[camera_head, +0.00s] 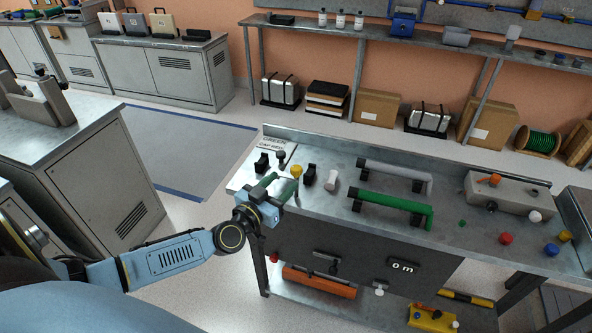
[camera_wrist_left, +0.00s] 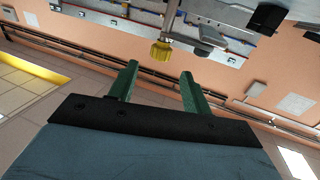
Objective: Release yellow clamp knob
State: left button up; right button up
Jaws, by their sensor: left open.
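The yellow clamp knob (camera_head: 296,171) stands near the left end of the metal workbench top (camera_head: 345,204) in the head view. In the left wrist view the yellow knob (camera_wrist_left: 161,53) is ribbed, on a metal stem, just beyond the fingertips. My left gripper (camera_head: 281,186) is at the bench's front left edge, close to the knob. Its green fingers (camera_wrist_left: 158,72) are apart in the wrist view with nothing between them. The gap lines up roughly with the knob; I cannot tell the exact distance. My right gripper is not in view.
Black clamps (camera_head: 262,163) and a white cylinder (camera_head: 331,180) stand close around the knob. A grey box (camera_head: 508,194) with an orange lever stands at the right. The floor left of the bench is clear.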

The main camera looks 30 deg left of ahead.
aim_at(293, 172)
pick_arm(q)
jog(key=w+b, duration=0.1)
jog(key=w, duration=0.6)
jog(key=shift+w+d+b, duration=0.1)
jog(key=shift+w+b, duration=0.1)
jog(key=shift+b, duration=0.1)
